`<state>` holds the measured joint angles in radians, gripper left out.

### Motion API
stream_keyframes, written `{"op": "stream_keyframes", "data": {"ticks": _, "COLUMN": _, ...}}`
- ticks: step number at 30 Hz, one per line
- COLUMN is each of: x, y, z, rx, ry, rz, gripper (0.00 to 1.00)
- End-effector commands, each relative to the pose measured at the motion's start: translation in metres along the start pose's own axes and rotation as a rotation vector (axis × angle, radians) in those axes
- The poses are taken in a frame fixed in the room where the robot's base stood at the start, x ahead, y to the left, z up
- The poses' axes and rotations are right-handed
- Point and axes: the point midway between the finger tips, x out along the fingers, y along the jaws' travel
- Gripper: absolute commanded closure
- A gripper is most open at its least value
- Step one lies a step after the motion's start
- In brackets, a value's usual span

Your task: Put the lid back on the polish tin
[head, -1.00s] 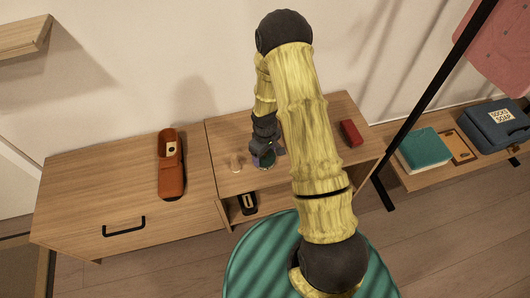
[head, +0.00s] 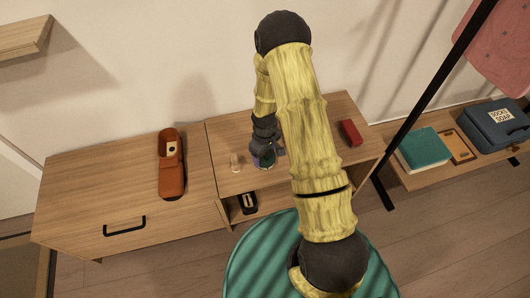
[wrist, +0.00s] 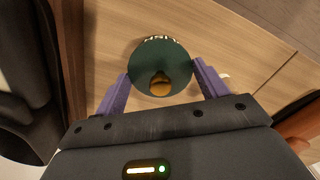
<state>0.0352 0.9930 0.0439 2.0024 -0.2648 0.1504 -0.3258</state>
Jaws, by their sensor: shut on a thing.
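A dark green round lid (wrist: 145,58) with an orange-brown emblem sits between the purple fingertips of my gripper (wrist: 162,72) in the wrist view. The fingers are shut on its two sides. White lettering shows along its far edge; I cannot tell whether it belongs to the lid or to a tin under it. In the head view my gripper (head: 263,158) is low over the right cabinet top, with a dark green edge under it. The polish tin cannot be made out separately; it may be hidden under the lid.
A small beige object (head: 236,162) stands just left of my gripper. A red block (head: 351,133) lies on the right of the cabinet top (head: 230,128). An orange-brown holder (head: 172,170) lies on the left cabinet. A black rack post (head: 432,95) rises at the right.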

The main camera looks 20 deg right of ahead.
Motion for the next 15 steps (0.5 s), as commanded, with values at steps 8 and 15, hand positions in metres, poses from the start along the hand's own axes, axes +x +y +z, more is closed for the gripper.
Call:
{"op": "stream_keyframes", "data": {"ticks": 8, "x": 0.0001, "y": 0.0000, "z": -0.0001, "rx": 0.000, "ry": 0.000, "rz": 0.000, "gripper": 0.22}}
{"op": "stream_keyframes", "data": {"ticks": 15, "x": 0.0000, "y": 0.0000, "z": -0.0001, "rx": 0.000, "ry": 0.000, "rz": 0.000, "gripper": 0.02}}
